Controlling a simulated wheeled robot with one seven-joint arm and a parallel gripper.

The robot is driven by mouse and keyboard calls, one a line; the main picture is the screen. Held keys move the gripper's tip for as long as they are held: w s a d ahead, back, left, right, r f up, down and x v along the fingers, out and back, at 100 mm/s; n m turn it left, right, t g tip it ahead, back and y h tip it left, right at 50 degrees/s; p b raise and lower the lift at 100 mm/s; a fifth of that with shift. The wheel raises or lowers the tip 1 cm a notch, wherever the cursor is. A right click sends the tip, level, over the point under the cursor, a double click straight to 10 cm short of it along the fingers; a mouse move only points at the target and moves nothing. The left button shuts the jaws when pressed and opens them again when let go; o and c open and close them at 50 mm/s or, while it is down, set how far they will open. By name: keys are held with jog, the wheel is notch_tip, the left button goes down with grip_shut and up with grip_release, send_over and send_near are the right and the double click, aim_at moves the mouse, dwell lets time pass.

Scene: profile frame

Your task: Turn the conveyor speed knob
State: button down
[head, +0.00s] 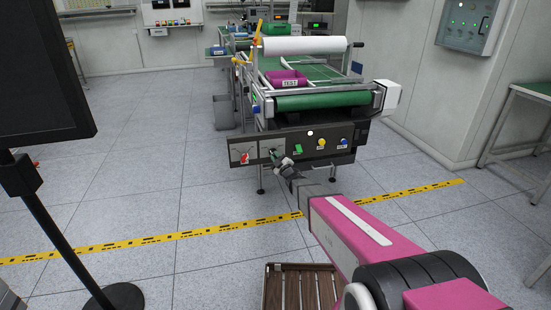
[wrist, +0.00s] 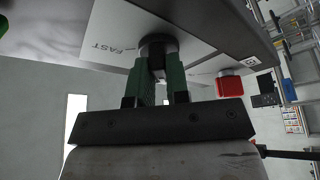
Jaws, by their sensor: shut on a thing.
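The black conveyor speed knob (wrist: 157,44) sits on a light label plate (wrist: 112,36) printed with "FAST", in the wrist view. My gripper (wrist: 162,68) is shut on the knob, with a green-padded finger on each side of it. The fingers hide part of the knob, and its pointer cannot be made out. In the head view my gripper (head: 277,157) is at the front control panel (head: 265,136) of the conveyor, and the knob is hidden behind it.
A red switch (wrist: 229,84) is beside the knob; it also shows in the head view (head: 244,158). Green (head: 298,149), yellow (head: 321,143) and blue (head: 344,142) buttons line the panel to the right. A purple bin (head: 287,80) is on the green belt. A slatted wooden pallet (head: 298,289) lies below my arm.

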jog(key=shift+n, duration=0.5)
jog(key=c, duration=1.1)
grip_release()
jog(key=v, duration=1.1)
jog(key=shift+w+r, duration=0.1)
